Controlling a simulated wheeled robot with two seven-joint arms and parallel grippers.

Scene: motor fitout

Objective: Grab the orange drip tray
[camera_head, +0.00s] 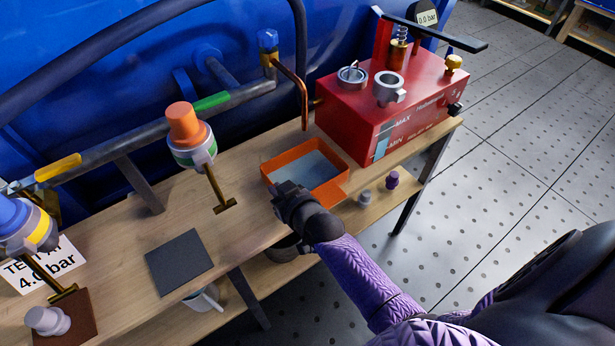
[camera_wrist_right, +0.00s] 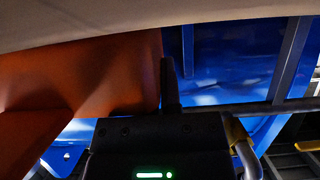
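The orange drip tray (camera_head: 335,187) is a shallow rectangular tray with a grey-blue inside. It sits on the wooden bench in the head view, left of the red pump box. My right gripper (camera_head: 283,190) is at its near left corner, low against the rim, and hides that corner. In the right wrist view, the tray's orange wall (camera_wrist_right: 95,75) fills the left side and reaches up to a single dark finger shape (camera_wrist_right: 171,85). The frames do not show whether the fingers are closed on the rim. My left gripper is not in view.
An orange-capped valve (camera_head: 188,130) and a dark mat (camera_head: 179,263) lie to the left. Small grey and purple pieces (camera_head: 392,180) sit on the lower shelf.

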